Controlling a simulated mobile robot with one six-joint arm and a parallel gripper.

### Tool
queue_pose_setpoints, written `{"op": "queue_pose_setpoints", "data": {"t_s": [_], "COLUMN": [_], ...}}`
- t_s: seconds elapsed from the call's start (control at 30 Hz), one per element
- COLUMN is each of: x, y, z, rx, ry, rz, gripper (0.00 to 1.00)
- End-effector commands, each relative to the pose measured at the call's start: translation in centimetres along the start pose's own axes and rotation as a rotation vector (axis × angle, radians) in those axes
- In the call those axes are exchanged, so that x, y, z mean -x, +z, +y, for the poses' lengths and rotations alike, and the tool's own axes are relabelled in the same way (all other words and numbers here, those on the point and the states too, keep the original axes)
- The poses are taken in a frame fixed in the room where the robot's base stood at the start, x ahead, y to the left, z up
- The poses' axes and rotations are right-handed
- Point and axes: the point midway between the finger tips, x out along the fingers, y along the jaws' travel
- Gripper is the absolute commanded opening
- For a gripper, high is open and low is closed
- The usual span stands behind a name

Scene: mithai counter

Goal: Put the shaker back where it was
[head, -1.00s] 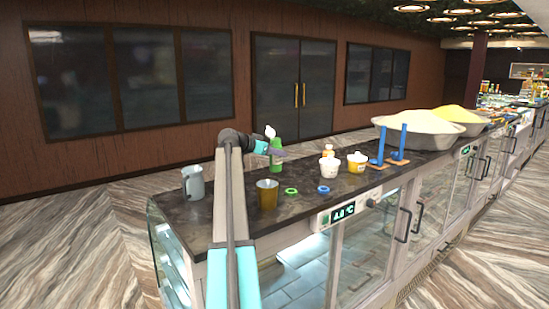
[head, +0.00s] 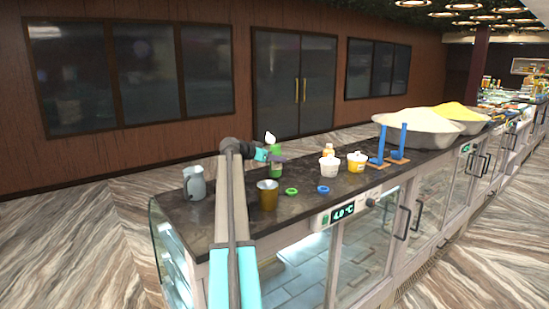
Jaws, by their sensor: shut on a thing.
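The shaker (head: 276,171) looks like a green bottle with a white top. It is upright at the middle of the dark counter, towards the back edge. My gripper (head: 277,158) is shut on its upper part, reaching in from the left. Whether the base touches the counter is too small to tell. A green ring (head: 291,191) lies on the counter in front of the shaker, and a blue ring (head: 323,189) lies to the right of it.
A grey jug (head: 194,183) stands at the left end and a brass-coloured cup (head: 267,195) near the front. A white tub (head: 329,167), a yellow tub (head: 357,162) and an orange-topped bottle (head: 328,149) stand right of the shaker. Blue posts (head: 402,141) and large bowls (head: 417,125) are farther right.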

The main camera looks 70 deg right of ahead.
Motion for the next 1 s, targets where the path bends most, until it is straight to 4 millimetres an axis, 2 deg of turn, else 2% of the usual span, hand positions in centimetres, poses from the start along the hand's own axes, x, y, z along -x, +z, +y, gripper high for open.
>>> {"op": "queue_pose_setpoints", "data": {"t_s": [0.57, 0.6, 0.67, 0.7, 1.0], "x": [-0.35, -0.34, -0.33, -0.34, -0.34], "y": [0.65, 0.63, 0.61, 0.61, 0.57], "z": [0.07, 0.08, 0.09, 0.09, 0.11], "rx": [-0.001, -0.001, -0.001, -0.001, -0.001], "ry": [0.001, 0.001, 0.001, 0.001, 0.001], "rz": [0.002, 0.001, 0.001, 0.001, 0.001], "gripper": [0.1, 0.45, 0.55, 0.59, 0.59]}}
